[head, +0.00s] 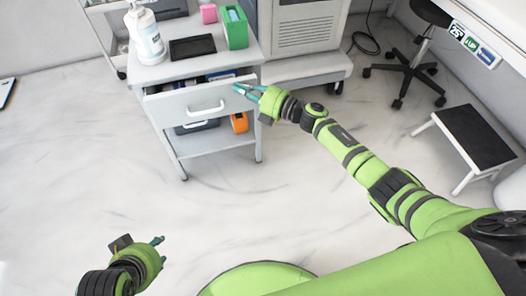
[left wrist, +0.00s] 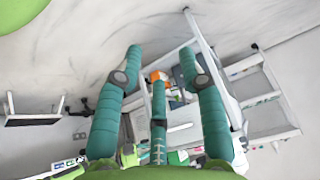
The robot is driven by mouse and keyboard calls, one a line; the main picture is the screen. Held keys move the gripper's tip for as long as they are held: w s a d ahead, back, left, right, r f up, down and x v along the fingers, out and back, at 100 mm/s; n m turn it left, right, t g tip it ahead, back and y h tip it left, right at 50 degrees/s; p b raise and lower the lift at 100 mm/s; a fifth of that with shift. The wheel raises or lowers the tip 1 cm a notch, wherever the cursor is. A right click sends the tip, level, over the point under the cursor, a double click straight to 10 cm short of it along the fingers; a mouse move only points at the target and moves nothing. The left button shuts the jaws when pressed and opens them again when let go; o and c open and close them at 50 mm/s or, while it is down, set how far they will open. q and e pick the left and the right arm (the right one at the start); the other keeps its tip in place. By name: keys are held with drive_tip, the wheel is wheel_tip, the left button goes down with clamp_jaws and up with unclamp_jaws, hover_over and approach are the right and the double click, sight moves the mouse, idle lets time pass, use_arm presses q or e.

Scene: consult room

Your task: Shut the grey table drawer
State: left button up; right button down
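The grey table drawer (head: 173,109) is partly pulled out of the small grey table (head: 181,72). Its front has a white bar handle, and a dark gap with some contents shows behind the front's right part. My right gripper (head: 240,91) is at the upper right end of the drawer front, fingers a little apart with nothing seen between them. I cannot tell whether it touches the front. My left gripper (head: 160,247) is low at the left, far from the table. In the left wrist view its fingers (left wrist: 159,62) are spread and empty.
A pump bottle (head: 149,40), a black tray (head: 192,47), a green box (head: 235,28) and a pink block (head: 209,13) stand on the table top. An orange item (head: 239,122) is on the lower shelf. A step stool (head: 474,137) stands right. The floor before the table is clear.

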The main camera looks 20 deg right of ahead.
use_arm(q)
drive_tip(key=shift+w+d+r+t, duration=0.2)
drive_tip(key=shift+w+r+t, duration=0.1)
drive_tip(key=shift+w, duration=0.3)
drive_tip(key=shift+w+d+r+t, duration=0.2)
drive_tip(key=shift+w+t, duration=0.1)
drive_tip(key=shift+w, duration=0.25)
drive_tip(key=shift+w+d+r+t, duration=0.15)
drive_tip(key=shift+w+r+t, duration=0.15)
drive_tip(key=shift+w, duration=0.3)
use_arm(e)
drive_tip(key=shift+w, duration=0.65)
use_arm(q)
drive_tip(key=shift+s, duration=0.1)
use_arm(e)
drive_tip(key=shift+s, duration=0.1)
